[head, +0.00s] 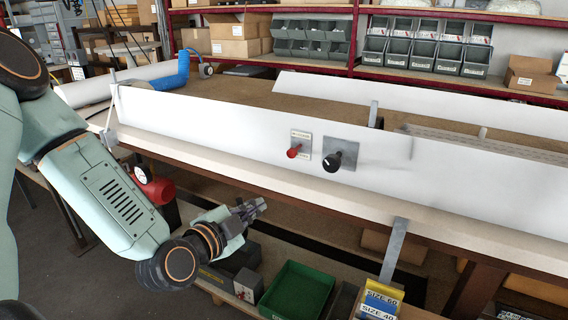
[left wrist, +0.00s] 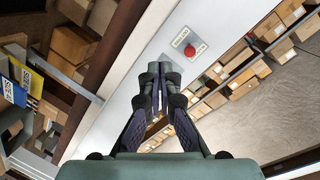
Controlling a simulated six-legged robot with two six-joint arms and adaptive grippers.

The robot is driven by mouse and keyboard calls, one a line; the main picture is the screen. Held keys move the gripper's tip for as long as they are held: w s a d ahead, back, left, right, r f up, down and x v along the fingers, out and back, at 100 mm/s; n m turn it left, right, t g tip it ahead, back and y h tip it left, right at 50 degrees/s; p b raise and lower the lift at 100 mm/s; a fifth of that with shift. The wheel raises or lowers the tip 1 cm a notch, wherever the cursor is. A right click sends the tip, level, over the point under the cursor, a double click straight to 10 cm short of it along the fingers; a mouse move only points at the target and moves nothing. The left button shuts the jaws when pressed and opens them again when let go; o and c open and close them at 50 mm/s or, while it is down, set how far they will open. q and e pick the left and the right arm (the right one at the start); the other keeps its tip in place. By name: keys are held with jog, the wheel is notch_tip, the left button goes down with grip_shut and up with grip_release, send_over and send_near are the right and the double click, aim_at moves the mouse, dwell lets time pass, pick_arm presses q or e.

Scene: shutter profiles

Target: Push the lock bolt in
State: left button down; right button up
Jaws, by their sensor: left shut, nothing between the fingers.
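A long white panel (head: 230,125) stands along the front of the bench. On it a red knob (head: 294,152) sticks out of a small labelled plate, and a black round knob (head: 332,162) sticks out of a grey square plate (head: 344,148). I cannot tell for sure which is the lock bolt. My left gripper (head: 262,204) is shut and empty, in front of and below the panel, apart from both knobs. In the left wrist view the red knob (left wrist: 192,51) shows just right of the fingertips (left wrist: 160,72); the black knob seems hidden behind the fingers.
A metal bracket (head: 394,248) hangs below the bench edge. Under the bench are a green bin (head: 297,290) and yellow and blue size boxes (head: 381,298). A red round thing (head: 158,190) is close beside my left arm. Shelves with grey bins (head: 428,46) stand behind.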

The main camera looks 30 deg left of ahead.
pick_arm(q)
notch_tip(320, 180, up, 4)
jog(key=m+t, duration=0.2)
jog(key=m, duration=0.4)
jog(key=m+b, duration=0.1)
jog(key=b, duration=0.4)
send_near(290, 154)
jog(key=shift+y, duration=0.3)
jog(key=w, duration=0.6)
jog(key=shift+d+f, duration=0.25)
jog(key=shift+d, duration=0.15)
jog(key=shift+w+r, duration=0.1)
jog(key=shift+w, duration=0.3)
jog(key=shift+w, duration=1.45)
jog(key=shift+s+r, duration=0.1)
jog(key=shift+r, duration=0.05)
